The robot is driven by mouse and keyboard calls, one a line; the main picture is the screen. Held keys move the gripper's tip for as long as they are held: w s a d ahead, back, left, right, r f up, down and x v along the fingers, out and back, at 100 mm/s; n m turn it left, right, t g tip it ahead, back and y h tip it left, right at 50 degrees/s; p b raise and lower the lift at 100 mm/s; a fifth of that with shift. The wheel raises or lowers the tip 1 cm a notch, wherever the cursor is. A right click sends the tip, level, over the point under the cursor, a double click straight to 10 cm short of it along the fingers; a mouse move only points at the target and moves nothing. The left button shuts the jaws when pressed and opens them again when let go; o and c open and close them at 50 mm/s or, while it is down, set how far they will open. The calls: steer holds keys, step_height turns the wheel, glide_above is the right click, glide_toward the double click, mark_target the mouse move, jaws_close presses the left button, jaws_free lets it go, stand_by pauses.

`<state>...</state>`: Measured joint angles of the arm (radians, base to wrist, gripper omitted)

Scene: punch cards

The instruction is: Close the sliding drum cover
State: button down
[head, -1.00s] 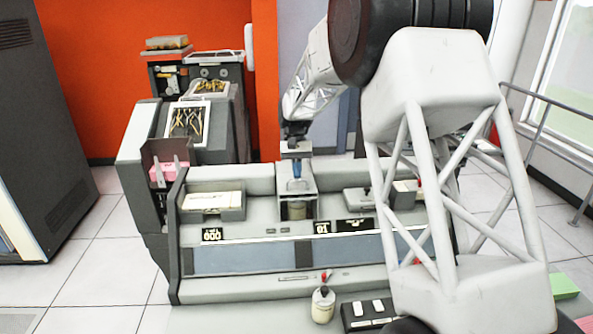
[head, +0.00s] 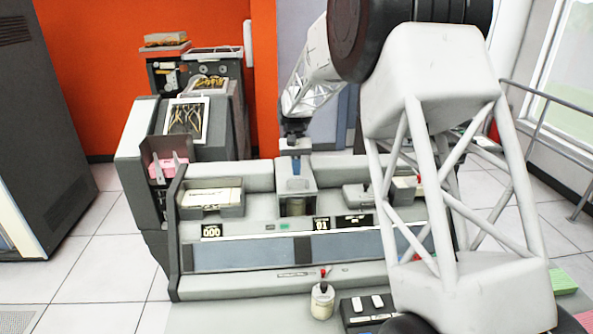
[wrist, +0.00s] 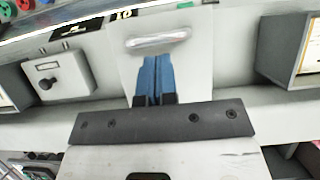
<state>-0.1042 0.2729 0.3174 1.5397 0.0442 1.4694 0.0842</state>
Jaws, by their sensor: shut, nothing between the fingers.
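The drum cover (head: 297,183) is a pale grey panel in the middle of the machine's upper deck. In the wrist view the cover (wrist: 195,68) is a flat panel with a rounded metal handle (wrist: 158,41) across it. No drum shows in the wrist view. My gripper (head: 297,169) points down over the cover. Its blue fingers (wrist: 157,62) are shut together and empty, with the tips just short of the handle in the wrist picture. I cannot tell whether they touch the cover.
A card tray (head: 212,198) stands left of the cover and a small lever unit (head: 358,196) right of it. Dark displays (head: 321,224) and a lit green lamp (head: 285,226) sit on the front panel. My arm blocks the right side.

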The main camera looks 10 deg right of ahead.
steer(key=shift+w+f, duration=0.15)
steer(key=shift+w, duration=1.25)
steer(key=v, duration=0.9)
steer(key=shift+r, duration=0.35)
steer(key=shift+w, duration=0.1)
steer(key=s+d+r+t, duration=0.1)
steer(key=s+d+r, duration=0.15)
steer(key=s, duration=0.65)
steer(key=s+d+r+t, duration=0.2)
steer(key=s+r, duration=0.1)
steer(key=s, duration=0.7)
steer(key=s+d+r+t, duration=0.1)
steer(key=s+d+r, duration=0.15)
steer(key=s, duration=0.65)
steer(key=s+f+t, duration=0.1)
steer(key=s+f, duration=0.1)
steer(key=s, duration=0.7)
steer(key=s+d+f+t, duration=0.1)
steer(key=s+f, duration=0.2)
steer(key=s, duration=0.7)
steer(key=s+d+f+t, duration=0.1)
steer(key=s+f, duration=0.2)
steer(key=s, duration=0.6)
steer(key=shift+s+d+t, duration=0.25)
steer(key=shift+t, duration=0.15)
